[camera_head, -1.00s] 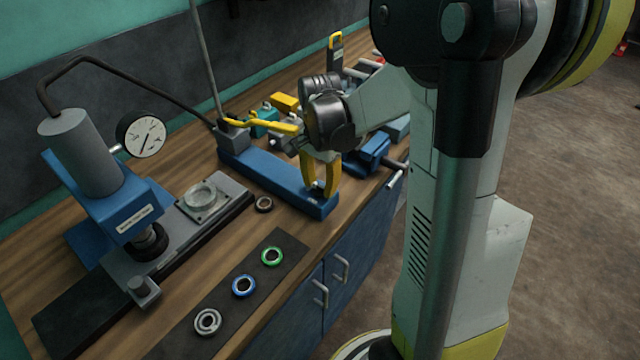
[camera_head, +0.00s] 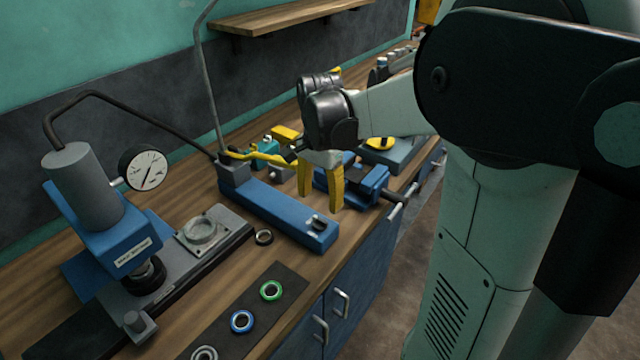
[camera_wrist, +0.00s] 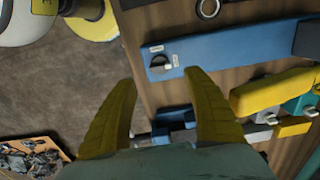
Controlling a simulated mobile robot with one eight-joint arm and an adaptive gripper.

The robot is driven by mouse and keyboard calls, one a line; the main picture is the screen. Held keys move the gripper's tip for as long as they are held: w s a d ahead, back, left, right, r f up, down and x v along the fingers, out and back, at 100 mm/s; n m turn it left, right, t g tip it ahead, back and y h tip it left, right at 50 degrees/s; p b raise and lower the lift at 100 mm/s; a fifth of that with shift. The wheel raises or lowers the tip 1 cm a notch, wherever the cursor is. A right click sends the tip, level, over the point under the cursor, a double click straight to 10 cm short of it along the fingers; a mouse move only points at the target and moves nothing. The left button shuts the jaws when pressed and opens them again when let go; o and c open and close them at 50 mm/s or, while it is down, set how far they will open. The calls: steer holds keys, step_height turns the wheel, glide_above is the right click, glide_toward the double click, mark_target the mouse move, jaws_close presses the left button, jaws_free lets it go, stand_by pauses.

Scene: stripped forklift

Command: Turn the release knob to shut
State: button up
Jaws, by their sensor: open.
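The release knob (camera_head: 318,223) is a small dark and silver knob on top of the near end of a long blue pump body (camera_head: 270,205). In the wrist view the knob (camera_wrist: 160,65) is round with a pale pointer, and two small labels, unreadable here, sit beside it. My gripper (camera_head: 320,200) has yellow fingers, pointing down, spread apart with nothing between them. In the wrist view the gripper (camera_wrist: 159,77) frames the blue bar's end, with the knob just beyond the gap between the fingertips. The fingers look apart from the knob.
A blue vise (camera_head: 365,185) stands right of my fingers. A press with a gauge (camera_head: 146,168) is at left. Coloured rings (camera_head: 242,321) lie on a dark mat in front. Bare wood shows between mat and bar.

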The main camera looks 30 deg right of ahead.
mark_target(320, 219)
step_height(320, 219, up, 5)
steer(key=shift+f, duration=0.1)
stand_by(0.4)
steer(key=shift+a, duration=0.1)
steer(key=s+a+n+t, duration=0.7)
steer(key=s+a+n, duration=0.4)
steer(key=a+n, duration=0.2)
steer(key=shift+a+n, duration=0.15)
steer(key=shift+n, duration=0.45)
